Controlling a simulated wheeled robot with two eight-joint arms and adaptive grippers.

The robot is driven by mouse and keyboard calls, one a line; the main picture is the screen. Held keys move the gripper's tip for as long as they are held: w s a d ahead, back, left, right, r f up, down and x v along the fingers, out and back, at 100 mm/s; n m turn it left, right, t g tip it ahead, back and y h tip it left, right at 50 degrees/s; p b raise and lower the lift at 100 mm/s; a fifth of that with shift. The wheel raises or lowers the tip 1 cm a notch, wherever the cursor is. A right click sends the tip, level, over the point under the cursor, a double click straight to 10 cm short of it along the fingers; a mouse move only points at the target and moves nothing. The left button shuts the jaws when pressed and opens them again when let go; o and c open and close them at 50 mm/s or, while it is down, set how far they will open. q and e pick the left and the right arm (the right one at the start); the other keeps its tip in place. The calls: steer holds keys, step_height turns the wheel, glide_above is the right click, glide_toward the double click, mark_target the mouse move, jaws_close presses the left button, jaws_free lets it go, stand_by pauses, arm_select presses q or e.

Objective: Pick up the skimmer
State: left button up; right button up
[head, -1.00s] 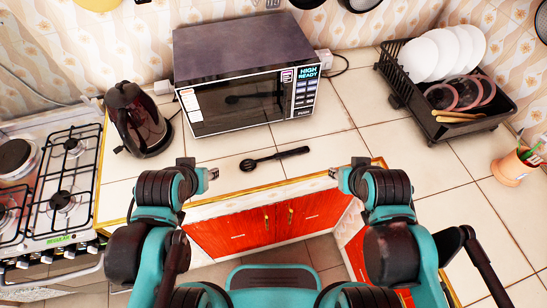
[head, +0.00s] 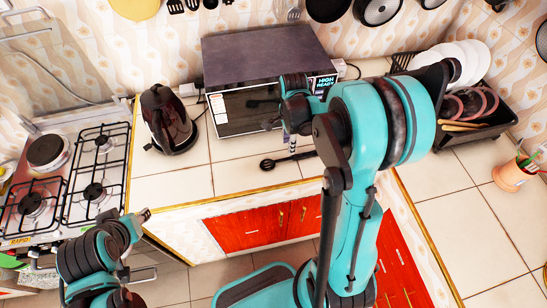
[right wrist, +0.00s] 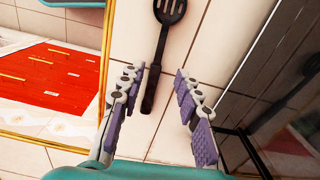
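The skimmer (head: 267,164) is black with a slotted head and lies flat on the tiled counter in front of the microwave. In the right wrist view the skimmer (right wrist: 154,78) has its slotted head at the top edge, and its handle end lies between the fingers in the picture. My right gripper (head: 286,138) is above the skimmer; in its wrist view the two purple-padded fingers (right wrist: 156,108) are wide apart and touch nothing. My left gripper (head: 141,216) is low at the left, in front of the counter and away from the skimmer; its fingers are too small to read.
The microwave (head: 243,66) stands close behind the skimmer, and its dark door (right wrist: 281,105) is near the right finger. A kettle (head: 168,120) and a gas stove (head: 98,168) are to the left. A dish rack (head: 478,132) and a utensil pot (head: 508,175) are at the right.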

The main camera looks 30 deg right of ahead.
mark_target(288, 158)
step_height(288, 158, down, 8)
steer(key=b, duration=0.2)
steer(key=shift+s+b, duration=0.1)
steer(key=shift+b, duration=0.25)
jaws_close()
